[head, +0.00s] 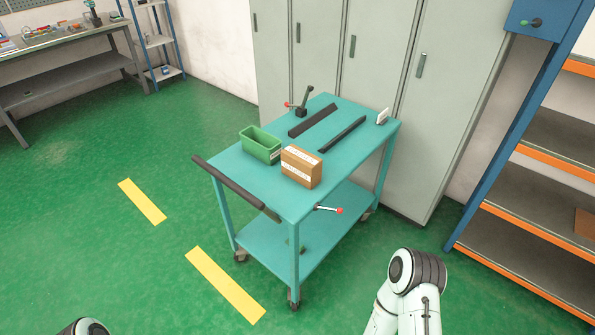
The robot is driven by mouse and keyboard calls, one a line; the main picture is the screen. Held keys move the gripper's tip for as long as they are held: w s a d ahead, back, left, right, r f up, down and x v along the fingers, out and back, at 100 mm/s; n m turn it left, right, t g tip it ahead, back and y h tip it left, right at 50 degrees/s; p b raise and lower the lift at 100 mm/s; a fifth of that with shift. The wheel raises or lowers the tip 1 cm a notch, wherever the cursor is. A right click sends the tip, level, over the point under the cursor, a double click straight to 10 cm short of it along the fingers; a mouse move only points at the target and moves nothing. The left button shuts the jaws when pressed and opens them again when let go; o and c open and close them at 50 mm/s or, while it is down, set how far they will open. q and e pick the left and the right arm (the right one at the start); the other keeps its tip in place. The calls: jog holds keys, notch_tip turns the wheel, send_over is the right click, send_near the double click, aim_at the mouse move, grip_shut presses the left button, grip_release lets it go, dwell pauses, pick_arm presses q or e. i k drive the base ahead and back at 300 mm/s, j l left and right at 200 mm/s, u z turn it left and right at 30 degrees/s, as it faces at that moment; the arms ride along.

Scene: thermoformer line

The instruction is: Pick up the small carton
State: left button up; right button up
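A small brown carton (302,169) with white labels stands on the top of a teal cart (245,186), near the cart's handle end. It is just right of a green open bin (261,145). A part of my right arm shows at the bottom right, well apart from the cart and the carton. Only a small rounded piece of my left arm shows at the bottom left edge. Neither gripper's fingers can be seen. Nothing touches the carton from my side.
A dark handle (228,183) spans the cart's near left end. Grey lockers (380,60) stand behind; orange-edged shelves (530,215) stand right. Green floor is clear at left.

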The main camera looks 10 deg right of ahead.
aim_at(302, 166)
jog(key=k+u, duration=0.1)
jog(key=u, duration=1.35)
jog(key=l+u, duration=0.15)
jog(key=u, duration=0.3)
jog(key=l+u, duration=0.1)
jog(key=u, duration=0.35)
jog(key=k+l+u, duration=0.1)
jog(key=u, duration=0.35)
jog(key=k+l, duration=0.5)
jog(key=l, duration=0.15)
jog(key=k+l, duration=0.45)
jog(key=l, duration=0.15)
jog(key=k+l, duration=0.5)
jog(key=l, duration=0.15)
jog(key=k+l, duration=0.5)
jog(key=l, duration=0.15)
